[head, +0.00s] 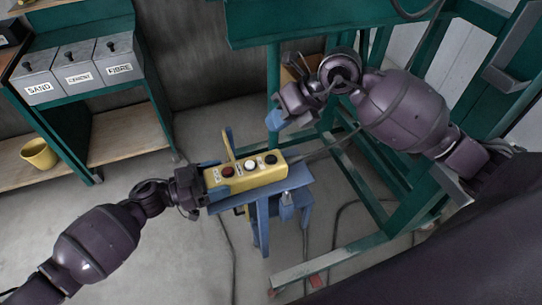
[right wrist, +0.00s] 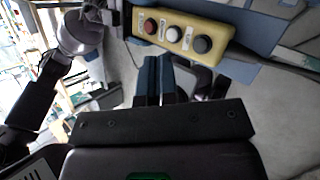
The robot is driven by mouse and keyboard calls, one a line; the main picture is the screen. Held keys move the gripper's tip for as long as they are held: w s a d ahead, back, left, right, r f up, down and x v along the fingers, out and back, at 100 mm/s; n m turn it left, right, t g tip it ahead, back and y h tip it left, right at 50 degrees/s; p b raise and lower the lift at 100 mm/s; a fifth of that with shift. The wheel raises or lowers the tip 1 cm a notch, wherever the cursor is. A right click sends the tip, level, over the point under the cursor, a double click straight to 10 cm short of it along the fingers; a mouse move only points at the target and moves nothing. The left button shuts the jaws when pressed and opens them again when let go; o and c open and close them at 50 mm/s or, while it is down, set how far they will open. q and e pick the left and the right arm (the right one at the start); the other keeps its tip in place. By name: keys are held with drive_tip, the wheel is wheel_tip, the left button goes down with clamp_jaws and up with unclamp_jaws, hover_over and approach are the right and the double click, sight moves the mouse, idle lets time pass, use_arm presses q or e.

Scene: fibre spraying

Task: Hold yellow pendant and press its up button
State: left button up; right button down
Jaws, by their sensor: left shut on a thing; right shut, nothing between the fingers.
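The yellow pendant (head: 257,179) lies on a blue stand, with a red button (head: 227,171), a white button (head: 249,165) and a black button (head: 270,159) facing up. Their labels are too small to read. My left gripper (head: 213,179) is shut on its left end. My right gripper (head: 274,120) is shut and empty, above and behind the pendant, apart from it. In the right wrist view the pendant (right wrist: 185,38) with its three buttons lies beyond my shut right fingers (right wrist: 159,62).
The blue stand (head: 263,208) is under the pendant, and a cable runs from the pendant's right end. A green frame (head: 385,170) stands at the right. Bins marked sand, cement and fibre (head: 78,68) and a yellow bucket (head: 38,154) are at the left.

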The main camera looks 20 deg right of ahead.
sight(272, 156)
drive_tip(key=shift+w+a+r+n+t+y, duration=0.4)
drive_tip(key=shift+r+n, duration=0.15)
drive_tip(key=shift+n, duration=0.15)
drive_tip(key=shift+f, duration=0.1)
drive_tip(key=shift+f, duration=4.35)
drive_tip(key=shift+f, duration=0.2)
drive_tip(key=shift+f, duration=0.2)
